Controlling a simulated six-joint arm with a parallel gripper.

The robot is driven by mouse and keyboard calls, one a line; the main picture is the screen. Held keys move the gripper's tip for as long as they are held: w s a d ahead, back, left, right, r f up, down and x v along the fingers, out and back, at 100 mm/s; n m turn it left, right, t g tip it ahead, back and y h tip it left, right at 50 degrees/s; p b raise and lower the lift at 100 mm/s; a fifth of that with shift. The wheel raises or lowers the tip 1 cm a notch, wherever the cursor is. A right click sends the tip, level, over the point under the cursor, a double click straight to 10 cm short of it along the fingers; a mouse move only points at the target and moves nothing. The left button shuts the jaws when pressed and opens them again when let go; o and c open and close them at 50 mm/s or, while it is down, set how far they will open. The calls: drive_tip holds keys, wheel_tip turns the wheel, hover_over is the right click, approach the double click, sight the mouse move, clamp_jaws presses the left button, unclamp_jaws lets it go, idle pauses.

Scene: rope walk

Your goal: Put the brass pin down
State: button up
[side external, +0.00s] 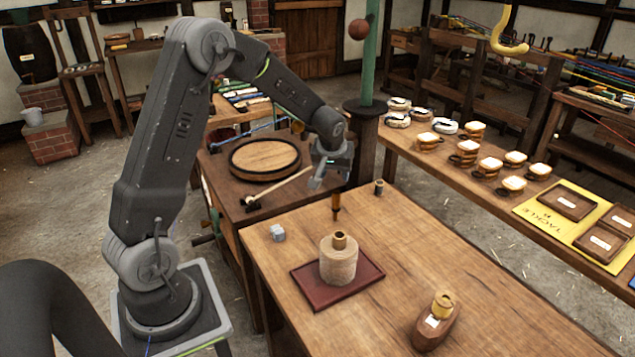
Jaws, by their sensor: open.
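A slim brown-gold pin (336,203), which looks like the brass pin, is upright with its dark lower end near the table top (420,245), behind the rope spool. My gripper (331,183) is open, pointing down just above the pin's upper end. The small size hides whether the fingers touch the pin and whether its lower end rests on the wood. The tan rope spool (338,265), with a brass-coloured tube (339,240) in its top, stands upright on a dark red tray (366,284).
A small dark cylinder (379,187) stands at the back edge. A green post (369,60) rises behind my gripper. The table's right middle is clear.

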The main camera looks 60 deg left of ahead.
drive_tip(key=s+d+r+m, duration=0.2)
drive_tip(key=s+d+r, duration=0.3)
drive_tip(key=d+r, duration=0.35)
drive_tip(key=s+d+r+m+t+h, duration=0.1)
drive_tip(key=s+d+r+m, duration=0.2)
drive_tip(key=s+d, duration=0.3)
drive_tip(key=s+d+r+m+t+h, duration=0.1)
drive_tip(key=s+d, duration=0.5)
drive_tip(key=s, duration=0.8)
wheel_tip(320, 180, up, 3)
drive_tip(key=m+h, duration=0.1)
drive_tip(key=m, duration=0.1)
drive_tip(key=shift+s+d+r+m, duration=0.15)
drive_tip(key=shift+s+d+m, duration=0.15)
drive_tip(key=shift+d+m, duration=0.1)
